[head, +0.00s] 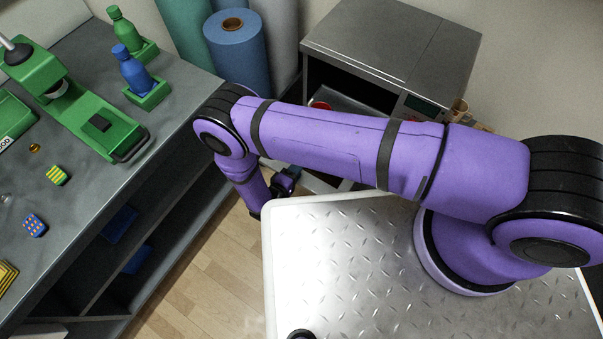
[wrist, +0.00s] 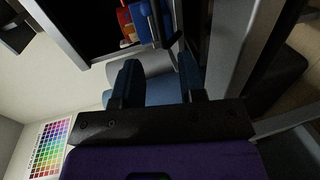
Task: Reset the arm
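My purple arm stretches leftward across the head view from its mount on the metal plate. Its end bends down beside the workbench, and my gripper (head: 287,180) is partly hidden behind the arm there, near the plate's far left corner. In the wrist view my gripper (wrist: 158,80) shows its two dark fingers apart, with nothing between them but rolls in the background. It is open and empty.
A grey workbench (head: 185,95) at left carries a green press (head: 85,115), a green bottle (head: 123,28), a blue bottle (head: 131,68) and small patterned blocks. A metal cabinet (head: 395,45) stands behind the arm. Rolls (head: 240,60) stand at the back. Wooden floor (head: 210,265) lies open between bench and plate.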

